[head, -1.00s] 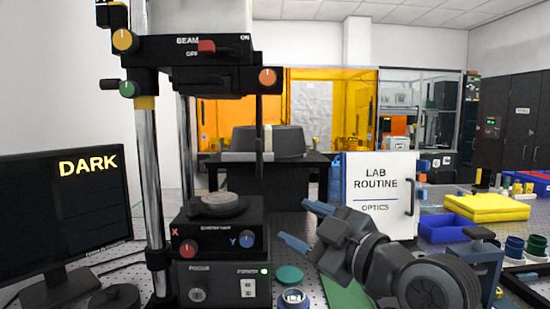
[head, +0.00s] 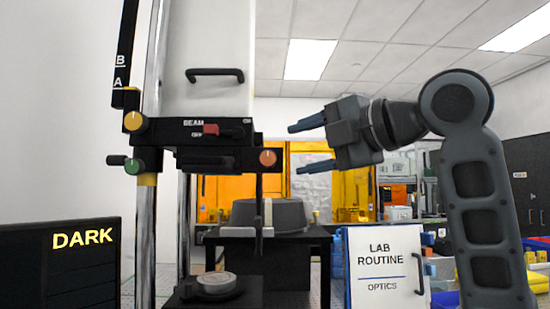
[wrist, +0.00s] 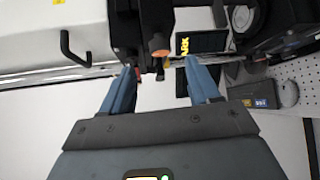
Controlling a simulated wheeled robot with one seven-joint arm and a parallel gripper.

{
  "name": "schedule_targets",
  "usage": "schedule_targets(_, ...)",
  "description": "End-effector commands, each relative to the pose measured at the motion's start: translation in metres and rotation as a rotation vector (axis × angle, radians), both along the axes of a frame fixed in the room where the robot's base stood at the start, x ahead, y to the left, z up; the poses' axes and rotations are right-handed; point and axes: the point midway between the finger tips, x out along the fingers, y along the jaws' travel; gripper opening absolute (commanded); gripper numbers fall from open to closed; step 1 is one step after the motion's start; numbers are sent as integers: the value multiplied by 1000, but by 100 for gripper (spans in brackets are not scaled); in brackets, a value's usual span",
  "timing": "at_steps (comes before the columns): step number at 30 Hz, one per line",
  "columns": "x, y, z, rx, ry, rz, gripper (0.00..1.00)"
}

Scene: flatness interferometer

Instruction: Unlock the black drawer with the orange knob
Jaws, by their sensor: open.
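The orange knob (head: 268,157) is on the right end of the black housing (head: 170,131), its white mark pointing up. Below the housing's front is a low black block that looks like the drawer (head: 206,160); it appears closed. My gripper (head: 295,149) is open and empty, right of the orange knob at about its height, fingers pointing left. In the head view it looks apart from the knob. In the wrist view the orange knob (wrist: 158,46) shows just beyond and between the fingertips (wrist: 160,66). The drawer cannot be made out clearly there.
A red beam switch (head: 211,130), a yellow knob (head: 134,121) and a green knob (head: 133,165) sit on the same instrument. A round stage (head: 215,284) is below, and a white LAB ROUTINE board (head: 386,268) stands at right.

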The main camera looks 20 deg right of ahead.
Motion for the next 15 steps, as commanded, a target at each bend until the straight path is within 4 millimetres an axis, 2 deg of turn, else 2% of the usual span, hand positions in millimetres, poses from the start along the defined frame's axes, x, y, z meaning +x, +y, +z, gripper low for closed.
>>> schedule_targets(9, 41, 20, -6, 3, 5, 3, 61)
schedule_targets(15, 61, 29, -9, 4, 2, 1, 61)
